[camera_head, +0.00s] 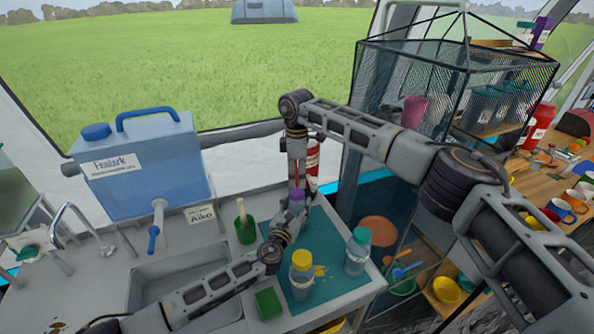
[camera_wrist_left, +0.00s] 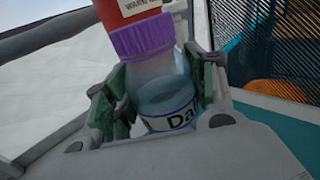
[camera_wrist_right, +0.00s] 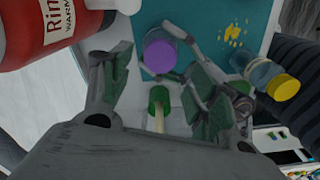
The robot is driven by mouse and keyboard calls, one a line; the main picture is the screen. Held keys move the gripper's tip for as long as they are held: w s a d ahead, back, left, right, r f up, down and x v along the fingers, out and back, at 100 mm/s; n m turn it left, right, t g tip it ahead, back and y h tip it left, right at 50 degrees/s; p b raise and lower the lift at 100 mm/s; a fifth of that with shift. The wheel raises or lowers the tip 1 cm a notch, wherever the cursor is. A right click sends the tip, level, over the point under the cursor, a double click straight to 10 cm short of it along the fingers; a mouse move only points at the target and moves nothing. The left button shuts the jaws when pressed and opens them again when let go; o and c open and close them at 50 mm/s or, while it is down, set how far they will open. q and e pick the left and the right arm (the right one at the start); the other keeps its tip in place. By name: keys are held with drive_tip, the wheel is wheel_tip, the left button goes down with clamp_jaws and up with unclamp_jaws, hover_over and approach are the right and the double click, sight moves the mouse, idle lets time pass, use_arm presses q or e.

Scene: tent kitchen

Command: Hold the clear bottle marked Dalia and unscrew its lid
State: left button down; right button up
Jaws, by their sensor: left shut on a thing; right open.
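The clear bottle (camera_wrist_left: 165,90), its label showing "Da", stands in my left gripper (camera_wrist_left: 160,75), whose green pads press on both sides of it. Its purple lid (camera_wrist_left: 143,36) is on top; in the head view the lid (camera_head: 297,196) shows between the two grippers. My left gripper (camera_head: 283,230) is low over the counter, shut on the bottle body. My right gripper (camera_head: 298,180) points down from above the lid. In the right wrist view it is open (camera_wrist_right: 152,50), with the purple lid (camera_wrist_right: 160,57) between or just beyond its fingertips; contact cannot be told.
A red container (camera_head: 313,158) stands close behind the lid. On the teal mat (camera_head: 328,225) are a yellow-lidded bottle (camera_head: 302,277) and a teal-lidded bottle (camera_head: 357,252). A green cup (camera_head: 245,230), a green sponge (camera_head: 268,303) and a blue water tank (camera_head: 140,170) stand nearby.

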sight(297, 191)
drive_tip(key=shift+f, duration=3.2)
drive_tip(key=c, duration=1.1)
drive_tip(key=shift+o, duration=0.2)
